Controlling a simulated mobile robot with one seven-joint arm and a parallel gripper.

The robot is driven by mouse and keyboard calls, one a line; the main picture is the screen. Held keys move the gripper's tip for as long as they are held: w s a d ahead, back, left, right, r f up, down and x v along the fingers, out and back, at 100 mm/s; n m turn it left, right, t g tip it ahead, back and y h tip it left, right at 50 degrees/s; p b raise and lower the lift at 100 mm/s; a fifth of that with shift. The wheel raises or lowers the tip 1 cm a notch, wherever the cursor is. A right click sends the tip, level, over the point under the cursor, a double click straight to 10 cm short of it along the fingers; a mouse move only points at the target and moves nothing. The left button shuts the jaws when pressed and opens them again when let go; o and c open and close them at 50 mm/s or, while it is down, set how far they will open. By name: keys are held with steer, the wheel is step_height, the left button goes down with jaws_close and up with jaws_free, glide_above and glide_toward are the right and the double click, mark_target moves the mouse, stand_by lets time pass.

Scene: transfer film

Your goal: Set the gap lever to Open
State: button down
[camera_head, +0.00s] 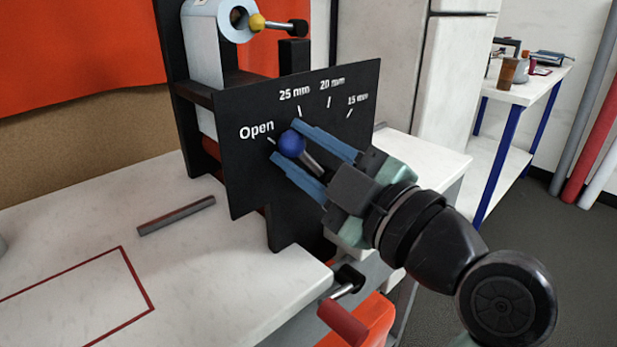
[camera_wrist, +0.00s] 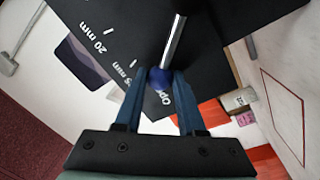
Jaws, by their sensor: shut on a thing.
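The gap lever has a blue ball knob (camera_head: 292,144) on a metal rod, in front of a black scale plate (camera_head: 245,175) with white marks reading Open, 25 mm, 20 mm and 15 mm. The knob sits close beside the Open mark. My gripper (camera_head: 287,142) is shut on the knob, with one blue finger on each side of it. In the wrist view the knob (camera_wrist: 160,80) lies between the fingertips (camera_wrist: 159,75), and the rod (camera_wrist: 175,40) runs up from it. My fingers and wrist hide part of the rod and its pivot in the head view.
A grey bar (camera_head: 176,215) lies on the white bench (camera_head: 60,220). A red-handled crank (camera_head: 342,322) sticks out below my gripper. A side table (camera_head: 525,92) stands back right.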

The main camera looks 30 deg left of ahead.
steer(key=shift+s+a+f+n+b, duration=0.1)
steer(key=shift+s+f+n+b, duration=0.15)
steer(key=shift+f+n+b, duration=0.45)
steer(key=shift+r+b, duration=0.3)
steer(key=shift+b, duration=0.1)
steer(key=c, duration=0.5)
jaws_free()
steer(key=v, duration=1.3)
steer(key=shift+w, duration=0.1)
